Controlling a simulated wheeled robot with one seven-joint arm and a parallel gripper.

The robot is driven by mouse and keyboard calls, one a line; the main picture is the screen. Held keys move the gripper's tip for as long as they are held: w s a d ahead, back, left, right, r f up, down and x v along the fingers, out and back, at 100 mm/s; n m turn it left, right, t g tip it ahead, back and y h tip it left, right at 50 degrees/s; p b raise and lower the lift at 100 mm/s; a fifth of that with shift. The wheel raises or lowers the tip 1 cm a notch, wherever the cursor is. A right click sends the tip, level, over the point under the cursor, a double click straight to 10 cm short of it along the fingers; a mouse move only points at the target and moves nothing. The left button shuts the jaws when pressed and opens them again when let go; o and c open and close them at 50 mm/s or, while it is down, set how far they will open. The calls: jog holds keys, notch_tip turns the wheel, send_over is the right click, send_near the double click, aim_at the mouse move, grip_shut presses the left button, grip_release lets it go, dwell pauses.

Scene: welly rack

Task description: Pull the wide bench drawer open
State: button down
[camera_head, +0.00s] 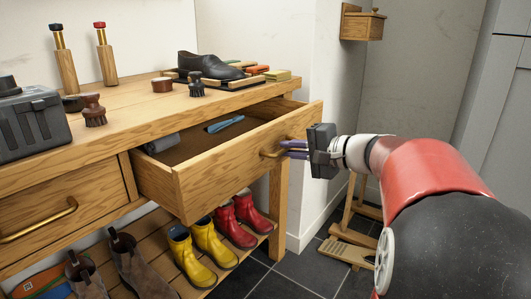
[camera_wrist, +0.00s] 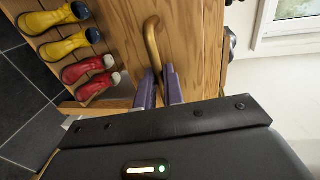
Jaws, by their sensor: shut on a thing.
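The wide bench drawer (camera_head: 215,166) stands pulled out from the wooden bench (camera_head: 110,132), with its inside showing in the head view. A grey rolled cloth (camera_head: 163,143) and a blue cloth (camera_head: 224,124) lie in it. Its curved brass handle (camera_wrist: 152,42) shows upright in the wrist view. My gripper (camera_head: 286,149) is shut on the handle at the drawer front, with its purple fingers (camera_wrist: 160,88) around one end of the bar. The exact contact is partly hidden by the fingers.
Yellow boots (camera_head: 205,243) and red boots (camera_head: 240,220) stand on the low slatted shelf under the drawer. A second drawer (camera_head: 62,208) at left is closed. A black shoe (camera_head: 208,66) and brushes sit on the bench top. A wooden stand (camera_head: 349,253) is on the tiled floor at right.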

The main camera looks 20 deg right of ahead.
jog(key=f+b+v, duration=0.2)
jog(key=v, duration=0.8)
jog(key=shift+s+d, duration=0.3)
jog(key=shift+s, duration=0.25)
jog(key=shift+f, duration=0.1)
jog(key=c, duration=1.5)
grip_release()
jog(key=shift+c, duration=0.2)
jog(key=v, duration=0.7)
jog(key=shift+s+d+p, duration=0.25)
jog(key=shift+s+p, duration=0.05)
